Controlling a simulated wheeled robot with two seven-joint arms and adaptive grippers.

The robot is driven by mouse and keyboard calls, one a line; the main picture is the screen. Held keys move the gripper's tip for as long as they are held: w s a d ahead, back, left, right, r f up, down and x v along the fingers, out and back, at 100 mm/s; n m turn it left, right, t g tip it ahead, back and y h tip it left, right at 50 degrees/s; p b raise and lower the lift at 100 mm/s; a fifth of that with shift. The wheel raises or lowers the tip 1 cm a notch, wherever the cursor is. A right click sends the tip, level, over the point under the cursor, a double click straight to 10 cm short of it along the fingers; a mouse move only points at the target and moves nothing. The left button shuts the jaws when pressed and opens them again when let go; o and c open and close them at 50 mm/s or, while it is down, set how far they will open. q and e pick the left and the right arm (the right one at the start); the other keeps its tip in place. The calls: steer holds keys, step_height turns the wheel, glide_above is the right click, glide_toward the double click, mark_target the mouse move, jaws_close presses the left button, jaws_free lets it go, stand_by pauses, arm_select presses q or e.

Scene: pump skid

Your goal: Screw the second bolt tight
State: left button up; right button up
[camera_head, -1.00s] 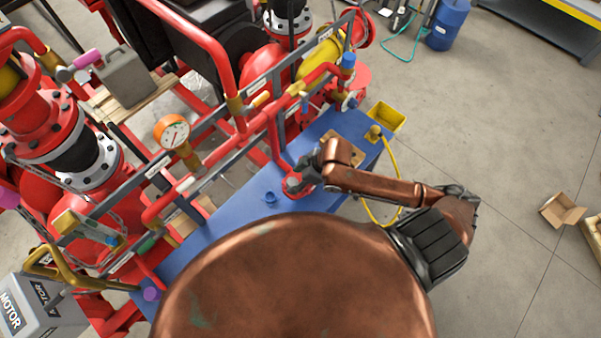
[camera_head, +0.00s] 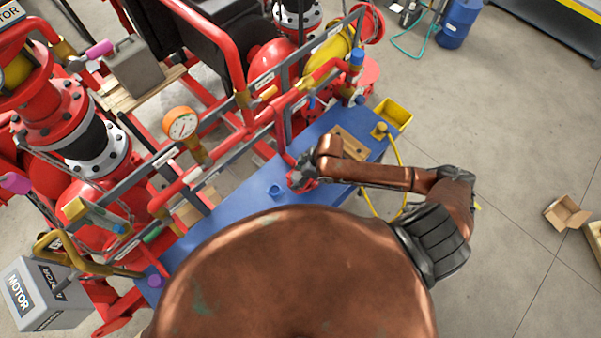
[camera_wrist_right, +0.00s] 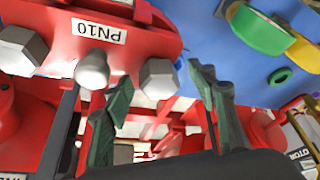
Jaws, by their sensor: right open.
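In the right wrist view, a red flange (camera_wrist_right: 150,40) with a "PN10" label carries a grey hex bolt head (camera_wrist_right: 158,80) and another hex head (camera_wrist_right: 22,52) at the left. Between them is a rounded pale metal end (camera_wrist_right: 92,70). Which is the second bolt I cannot tell. My right gripper (camera_wrist_right: 160,88) is open. Its two dark green fingers point at the right-hand hex head, which appears between the fingertips. Whether they touch it is unclear. In the head view my right gripper (camera_head: 303,178) is small at the red flange on the blue bench; the bolts are hidden there. My left gripper is not in view.
The blue bench (camera_head: 240,205) bears a blue cap (camera_head: 275,190) and a wooden block (camera_head: 350,142). A yellow bin (camera_head: 393,113) is at its far end. Open floor lies to the right.

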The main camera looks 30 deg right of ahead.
steer(key=shift+f, duration=0.1)
steer(key=shift+c, duration=0.6)
steer(key=c, duration=1.2)
steer(key=shift+o, duration=0.2)
steer(key=shift+m+p, duration=0.8)
steer(key=shift+p, duration=0.2)
steer(key=m+t+h+p, duration=0.1)
steer(key=m+p, duration=0.1)
steer(key=shift+a+m+p, duration=0.1)
steer(key=shift+m+p, duration=0.2)
steer(key=shift+m+h, duration=0.4)
steer(key=shift+m, duration=0.5)
steer(key=shift+m+t, duration=0.3)
steer(key=shift+m, duration=0.4)
steer(key=m+h, duration=0.1)
steer(key=m, duration=0.1)
steer(key=shift+a+m+h, duration=0.1)
steer(key=shift+m+h, duration=0.2)
steer(key=shift+m, duration=0.1)
steer(key=m+h, duration=0.1)
steer(key=m, duration=0.1)
steer(key=m+h, duration=0.1)
steer(key=m, duration=0.1)
steer(key=shift+d+m, duration=0.2)
steer(key=shift+m, duration=0.2)
